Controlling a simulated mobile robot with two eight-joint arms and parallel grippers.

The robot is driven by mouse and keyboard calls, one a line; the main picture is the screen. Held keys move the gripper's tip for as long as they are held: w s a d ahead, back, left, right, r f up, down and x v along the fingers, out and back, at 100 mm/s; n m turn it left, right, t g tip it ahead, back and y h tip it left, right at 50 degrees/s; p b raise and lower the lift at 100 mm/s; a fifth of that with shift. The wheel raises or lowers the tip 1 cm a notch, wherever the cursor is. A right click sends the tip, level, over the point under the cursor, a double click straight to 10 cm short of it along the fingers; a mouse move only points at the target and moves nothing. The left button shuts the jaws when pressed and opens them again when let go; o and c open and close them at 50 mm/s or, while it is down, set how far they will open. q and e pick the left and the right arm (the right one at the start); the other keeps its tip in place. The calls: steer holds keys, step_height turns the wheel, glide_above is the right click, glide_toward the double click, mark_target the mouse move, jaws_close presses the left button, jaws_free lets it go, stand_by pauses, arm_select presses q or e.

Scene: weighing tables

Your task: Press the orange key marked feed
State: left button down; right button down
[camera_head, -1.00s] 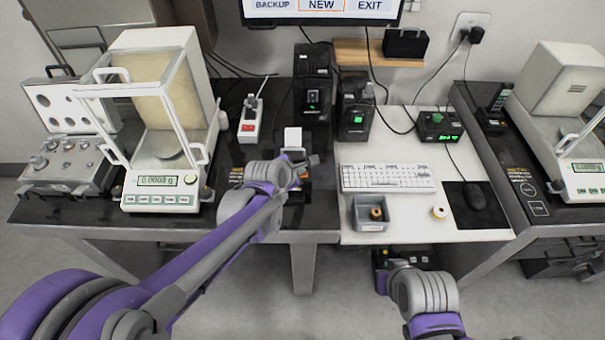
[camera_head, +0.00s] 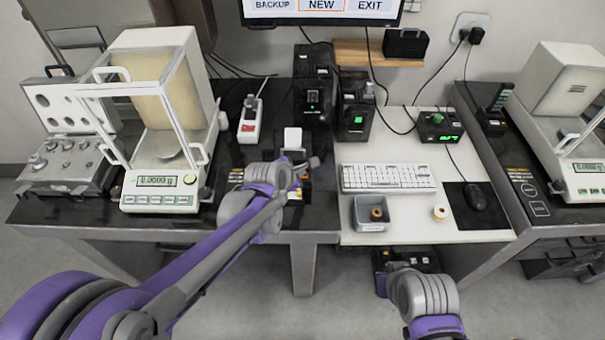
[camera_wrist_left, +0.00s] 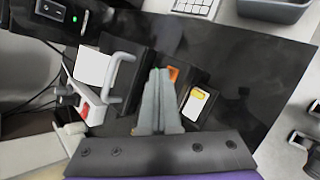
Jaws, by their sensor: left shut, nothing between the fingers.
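My left gripper (camera_wrist_left: 158,75) is shut and empty, with its fingers pointing down over a small dark device on the black table. The orange key (camera_wrist_left: 173,74) shows just beside the fingertips in the left wrist view, partly hidden by them. Whether the tips touch it cannot be told. In the head view my left gripper (camera_head: 301,171) covers most of this device. My right gripper is dark and low by the table's front edge; its fingers are unclear.
A balance with a glass shield (camera_head: 160,175) stands left. A red-and-white power strip (camera_head: 250,120) and black label printers (camera_head: 312,95) stand behind. A keyboard (camera_head: 388,178), a grey bin (camera_head: 370,212) and a mouse (camera_head: 474,195) lie right.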

arm_select(q)
steer(key=shift+r+p, duration=0.45)
steer(key=shift+r, duration=0.3)
arm_select(e)
steer(key=shift+w+r, duration=0.15)
steer(key=shift+r, duration=0.35)
arm_select(q)
steer(key=shift+r, duration=0.1)
